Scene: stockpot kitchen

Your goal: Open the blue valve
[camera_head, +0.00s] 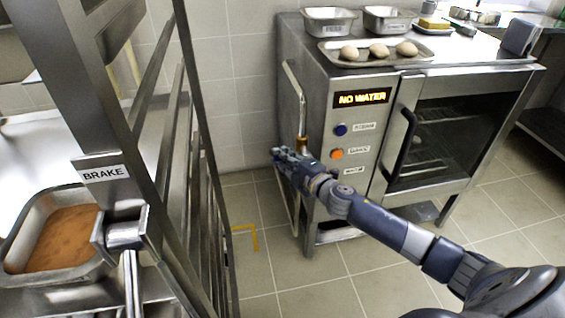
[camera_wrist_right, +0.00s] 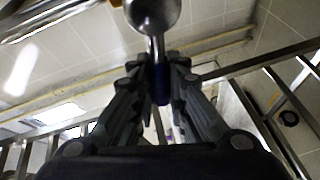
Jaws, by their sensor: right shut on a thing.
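The blue valve handle (camera_wrist_right: 162,84) shows between the fingers of my right gripper (camera_wrist_right: 155,72) in the right wrist view. A rounded grey metal part joins its far end. In the head view my right gripper (camera_head: 279,154) is at the left side of the oven, by a pipe with a brass-coloured fitting (camera_head: 302,143). The right gripper is shut on the blue handle. In the head view the gripper hides the handle. My left gripper is not in view.
The steel oven (camera_head: 345,190) has a lit "NO WATER" display (camera_head: 362,97) and a glass door. A tray of rolls (camera_head: 377,60) sits on top. A metal rack (camera_head: 195,190) with a "BRAKE" label (camera_head: 103,172) stands at left. Tiled floor between them is mostly clear.

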